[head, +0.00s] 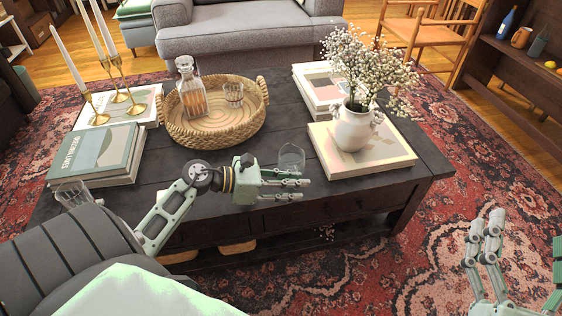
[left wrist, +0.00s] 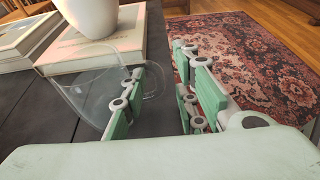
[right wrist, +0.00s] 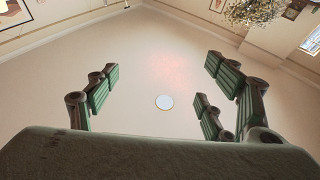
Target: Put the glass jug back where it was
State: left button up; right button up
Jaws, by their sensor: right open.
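The clear glass jug (head: 291,158) stands on the dark coffee table, left of the book with the white vase. In the left wrist view the jug (left wrist: 85,95) is tilted in the picture, and its handle (left wrist: 152,82) shows between my fingers. My left gripper (head: 300,184) is just in front of the jug, pointing right. In the left wrist view its fingers (left wrist: 163,98) are apart, with a gap around the handle; I cannot tell whether one touches the jug. My right gripper (right wrist: 162,100) is open and empty, off the table at the right, facing wall and ceiling.
A woven tray (head: 178,142) holds a decanter (head: 192,95) and a glass (head: 234,93). A white vase with flowers (head: 352,128) stands on a book (head: 385,160). Books (head: 95,155), brass candlesticks (head: 118,80) and another glass (head: 75,195) are at the left.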

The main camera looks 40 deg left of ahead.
pick_arm(q)
jog(key=p+v, duration=0.2)
jog(key=v, duration=1)
jog(key=shift+r, duration=0.15)
pick_arm(e)
notch_tip(320, 180, down, 10)
jog(key=d+g+h, duration=0.1)
jog(key=g+h, duration=0.1)
jog(key=g, duration=0.3)
jog(key=shift+w+d, duration=0.15)
jog(key=shift+d, duration=0.05)
pick_arm(q)
jog(key=w+d+r+n+t+y, duration=0.3)
jog(key=d+r+n+t, duration=0.25)
jog(key=n, duration=0.65)
jog(key=w+d+r+n+t+y, duration=0.35)
jog(key=d+r+n, duration=0.2)
jog(key=n, duration=0.75)
jog(key=s+d+f+n+g, duration=0.2)
jog(key=d+n+g, duration=0.2)
jog(key=d+n, duration=0.8)
jog(key=n, duration=0.4)
jog(key=shift+d+f+n, duration=0.2)
jog(key=shift+d+n, duration=0.05)
jog(key=shift+n, duration=0.05)
jog(key=shift+f+h, duration=0.1)
jog(key=shift+h, duration=0.15)
pick_arm(e)
jog(key=shift+a, duration=0.1)
